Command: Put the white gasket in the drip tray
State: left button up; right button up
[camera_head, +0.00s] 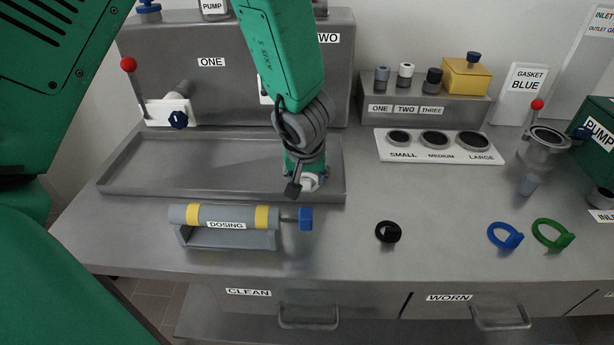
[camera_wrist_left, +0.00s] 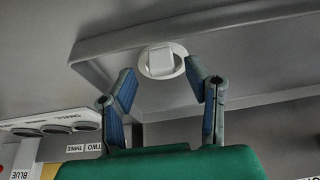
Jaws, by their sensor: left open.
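The white gasket (camera_wrist_left: 145,66) is a ring with a square white tab, lying in the drip tray near its front right corner. It sits between and just beyond my left gripper's fingertips. In the head view only a bit of white shows under the gripper. The drip tray (camera_head: 190,183) is a wide, shallow grey tray; its bare floor also shows in the wrist view (camera_wrist_left: 165,95). My left gripper (camera_head: 303,188) is over the tray's right end, pointing down. Its two blue-padded fingers (camera_wrist_left: 159,75) are apart, one on each side of the gasket. My right gripper is not seen.
The DOSING cylinder (camera_head: 225,216) with a blue knob stands before the tray. A black ring (camera_head: 388,232), blue ring (camera_head: 505,236) and green ring (camera_head: 551,235) lie on the bench to the right. A white size board (camera_head: 437,153) lies behind.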

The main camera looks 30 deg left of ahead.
pick_arm(q)
jog(key=p+v, duration=0.5)
jog(key=v, duration=0.5)
jog(key=shift+r, duration=0.25)
jog(key=shift+s, duration=0.15)
